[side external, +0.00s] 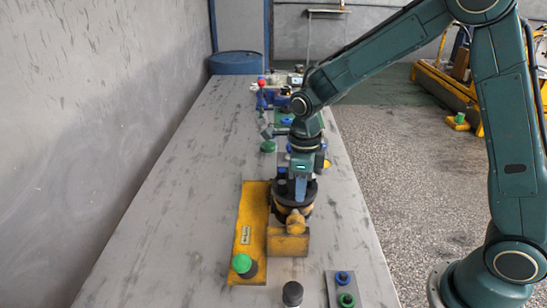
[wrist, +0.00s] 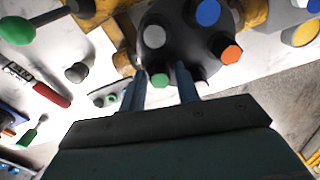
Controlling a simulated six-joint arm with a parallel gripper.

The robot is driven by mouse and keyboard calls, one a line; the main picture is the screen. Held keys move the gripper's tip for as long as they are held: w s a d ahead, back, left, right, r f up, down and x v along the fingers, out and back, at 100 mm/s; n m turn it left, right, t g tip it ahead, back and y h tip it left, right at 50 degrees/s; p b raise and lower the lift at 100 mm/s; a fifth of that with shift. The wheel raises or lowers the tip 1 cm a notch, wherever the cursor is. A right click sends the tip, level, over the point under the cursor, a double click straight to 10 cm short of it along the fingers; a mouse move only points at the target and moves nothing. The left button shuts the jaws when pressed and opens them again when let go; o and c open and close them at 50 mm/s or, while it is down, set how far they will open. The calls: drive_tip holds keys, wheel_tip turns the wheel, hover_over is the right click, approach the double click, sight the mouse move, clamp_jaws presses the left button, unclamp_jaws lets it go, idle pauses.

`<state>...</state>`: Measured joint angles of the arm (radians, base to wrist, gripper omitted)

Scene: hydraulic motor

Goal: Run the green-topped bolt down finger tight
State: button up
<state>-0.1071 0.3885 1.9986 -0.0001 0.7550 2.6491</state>
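The motor has a round black flange (wrist: 180,38) and a yellow body, which stands on the bench in the side view (side external: 291,222). Bolts with coloured tops ring the flange: green (wrist: 159,80), orange (wrist: 230,53), blue (wrist: 207,12) and pale grey (wrist: 155,34). My gripper (wrist: 160,72) points at the flange with its fingers apart. The green-topped bolt shows between the fingertips, with a small gap visible on each side. How far it is threaded in cannot be told. In the side view my gripper (side external: 299,188) is low over the motor, and the green top is hidden.
A yellow plate (side external: 252,215) with a green knob (side external: 242,263) lies left of the motor. A black cylinder (side external: 292,293) and a grey plate with blue and green rings (side external: 344,299) are nearer the camera. A red-handled tool (wrist: 50,95) lies left. The left bench is clear.

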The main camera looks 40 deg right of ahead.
drive_tip(key=shift+r, duration=0.1)
drive_tip(key=shift+r, duration=2.15)
drive_tip(key=n, duration=0.6)
drive_tip(key=shift+f, duration=0.2)
drive_tip(key=n, duration=0.5)
drive_tip(key=shift+f+n, duration=0.15)
drive_tip(key=shift+n, duration=0.15)
drive_tip(key=shift+f, duration=0.15)
drive_tip(key=shift+f, duration=0.85)
drive_tip(key=shift+f, duration=1.15)
